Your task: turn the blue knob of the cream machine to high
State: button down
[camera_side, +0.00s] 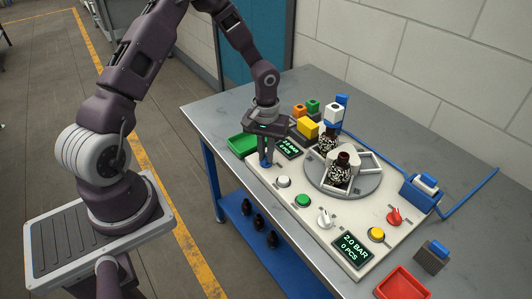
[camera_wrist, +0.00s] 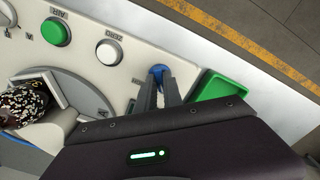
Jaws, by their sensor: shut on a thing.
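The cream machine (camera_side: 362,212) is a flat panel on the grey table, and it also shows in the wrist view (camera_wrist: 90,76). Its blue knob (camera_side: 265,164) is at the panel's left end, near the green tray. In the wrist view the blue knob (camera_wrist: 158,69) shows between and just beyond my fingertips. My gripper (camera_side: 266,157) points down and is shut on the blue knob; its two dark fingers also show in the wrist view (camera_wrist: 160,80). The fingers hide much of the knob, and I cannot read its pointer or its scale marks.
A green tray (camera_side: 242,144) sits close beside my gripper. White (camera_side: 284,181) and green (camera_side: 303,200) buttons are nearby. A white knob (camera_side: 324,217), red knob (camera_side: 394,215) and yellow button (camera_side: 376,234) are farther right.

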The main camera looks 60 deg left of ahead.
jog(key=m, duration=0.4)
jog(key=shift+m, duration=0.3)
jog(key=m, duration=0.3)
jog(key=shift+m, duration=0.3)
jog(key=m, duration=0.4)
jog(key=shift+m, duration=2)
jog(key=c, duration=1.5)
grip_release()
notch_tip(320, 180, up, 7)
jog(key=shift+r, duration=0.1)
